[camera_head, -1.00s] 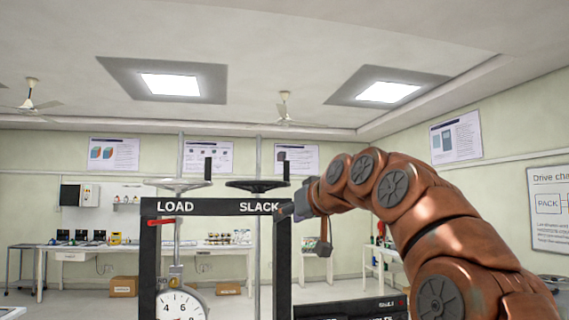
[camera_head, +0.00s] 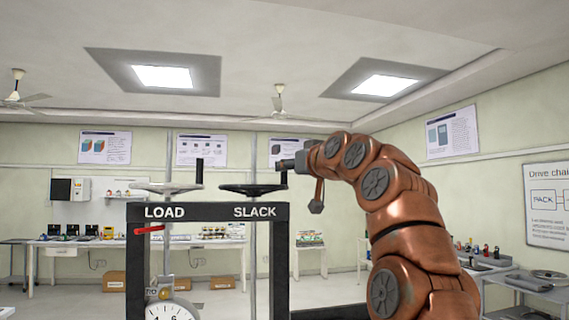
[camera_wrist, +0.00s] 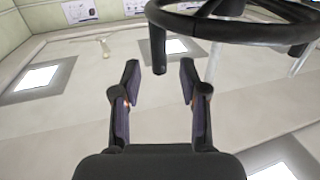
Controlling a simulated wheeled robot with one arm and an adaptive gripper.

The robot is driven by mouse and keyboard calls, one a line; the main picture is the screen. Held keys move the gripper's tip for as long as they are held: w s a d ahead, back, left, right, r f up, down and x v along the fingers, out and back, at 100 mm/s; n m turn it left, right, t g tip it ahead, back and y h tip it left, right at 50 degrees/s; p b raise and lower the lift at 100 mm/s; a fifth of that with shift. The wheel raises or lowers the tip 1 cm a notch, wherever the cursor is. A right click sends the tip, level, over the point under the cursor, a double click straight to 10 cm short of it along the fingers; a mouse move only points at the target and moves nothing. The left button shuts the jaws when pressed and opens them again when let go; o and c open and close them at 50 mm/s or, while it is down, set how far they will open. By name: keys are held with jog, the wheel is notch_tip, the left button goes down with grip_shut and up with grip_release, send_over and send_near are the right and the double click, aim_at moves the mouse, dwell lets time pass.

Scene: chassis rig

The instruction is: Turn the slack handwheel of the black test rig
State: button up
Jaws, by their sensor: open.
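The black test rig (camera_head: 279,262) stands in front of me, with LOAD and SLACK on its top beam. The slack handwheel (camera_head: 252,189) is black and lies flat above the SLACK label. Its upright handle (camera_head: 283,173) rises from the right side of the rim. My gripper (camera_head: 285,164) is at the height of the handle's top, coming from the right; the overlap hides the exact gap. In the wrist view my gripper (camera_wrist: 160,78) is open and empty. The handle (camera_wrist: 158,52) lies ahead, lined up between the fingertips, and the slack handwheel (camera_wrist: 235,28) fills the top right.
The pale load handwheel (camera_head: 160,188) with its black handle (camera_head: 199,172) stands left of the slack wheel. A dial gauge (camera_head: 170,310) hangs inside the frame. Benches line the back wall, and a grey cart (camera_head: 530,287) stands at right.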

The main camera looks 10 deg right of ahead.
jog(key=shift+p+x, duration=0.95)
jog(key=shift+x, duration=1.15)
jog(key=shift+d+r, duration=0.1)
grip_shut()
